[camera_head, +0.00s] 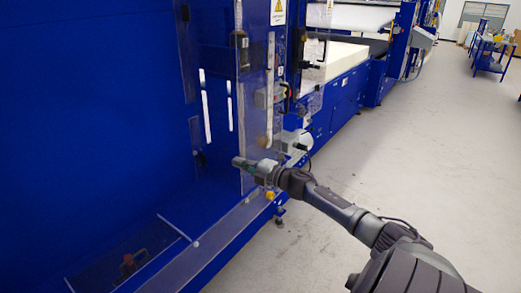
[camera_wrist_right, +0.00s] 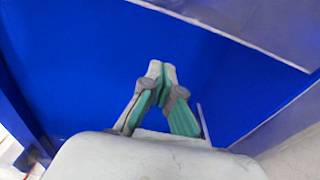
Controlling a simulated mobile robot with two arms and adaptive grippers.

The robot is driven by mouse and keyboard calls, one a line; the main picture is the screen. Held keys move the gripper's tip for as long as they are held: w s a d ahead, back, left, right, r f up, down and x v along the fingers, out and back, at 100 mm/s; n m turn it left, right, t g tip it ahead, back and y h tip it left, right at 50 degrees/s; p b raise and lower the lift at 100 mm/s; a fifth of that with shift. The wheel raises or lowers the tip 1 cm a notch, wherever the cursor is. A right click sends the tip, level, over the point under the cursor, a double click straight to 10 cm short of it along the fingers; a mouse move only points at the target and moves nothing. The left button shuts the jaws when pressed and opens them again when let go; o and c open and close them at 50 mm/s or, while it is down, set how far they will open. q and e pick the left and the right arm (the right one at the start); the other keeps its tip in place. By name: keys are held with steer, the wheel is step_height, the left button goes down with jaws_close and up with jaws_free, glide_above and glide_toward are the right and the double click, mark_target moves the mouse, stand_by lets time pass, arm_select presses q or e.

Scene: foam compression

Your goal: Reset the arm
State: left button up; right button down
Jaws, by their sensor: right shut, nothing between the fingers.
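My right arm comes in from the lower right in the head view. Its gripper (camera_head: 240,162) is in front of the blue machine (camera_head: 95,100), near the lower end of a clear guard panel (camera_head: 255,80). In the right wrist view the gripper (camera_wrist_right: 162,68) has its green-lined fingers together at the tips with nothing between them, and the machine's blue surface (camera_wrist_right: 240,90) fills most of the background. I cannot tell whether the gripper touches the panel. My left gripper is not in view.
A white vertical handle (camera_head: 270,90) is on the guard panel above my gripper. A cream foam block (camera_head: 338,60) lies on the machine line further back. A blue ledge (camera_head: 225,225) runs below the gripper. The grey floor (camera_head: 420,160) at right is clear.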

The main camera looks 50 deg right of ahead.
steer(key=s+d+b, duration=0.1)
steer(key=s+d, duration=0.3)
steer(key=s, duration=0.3)
steer(key=s+d+f+m+g+h, duration=0.1)
steer(key=s+f+m+g+h, duration=0.2)
steer(key=f, duration=0.8)
steer(key=s+d+f+m+h, duration=0.1)
steer(key=s+f+m+h, duration=0.3)
steer(key=f, duration=0.8)
steer(key=s+a+f+m+g, duration=0.2)
steer(key=s+f+m, duration=0.15)
steer(key=f, duration=0.45)
steer(key=s+a+f+m+g, duration=0.25)
steer(key=s+f, duration=0.25)
steer(key=f, duration=0.3)
steer(key=s+a+f+m+g+y, duration=0.25)
steer(key=s+a+f+g, duration=0.25)
steer(key=s+a+f, duration=0.95)
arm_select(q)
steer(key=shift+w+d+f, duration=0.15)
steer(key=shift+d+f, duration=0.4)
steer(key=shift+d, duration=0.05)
arm_select(e)
steer(key=s+a+f+m+g+y, duration=0.1)
steer(key=s+a+f+g, duration=0.3)
steer(key=s+a, duration=1)
step_height(320, 180, down, 3)
steer(key=shift+a+f+m, duration=0.2)
steer(key=shift+a+m, duration=0.45)
steer(key=shift+a, duration=0.35)
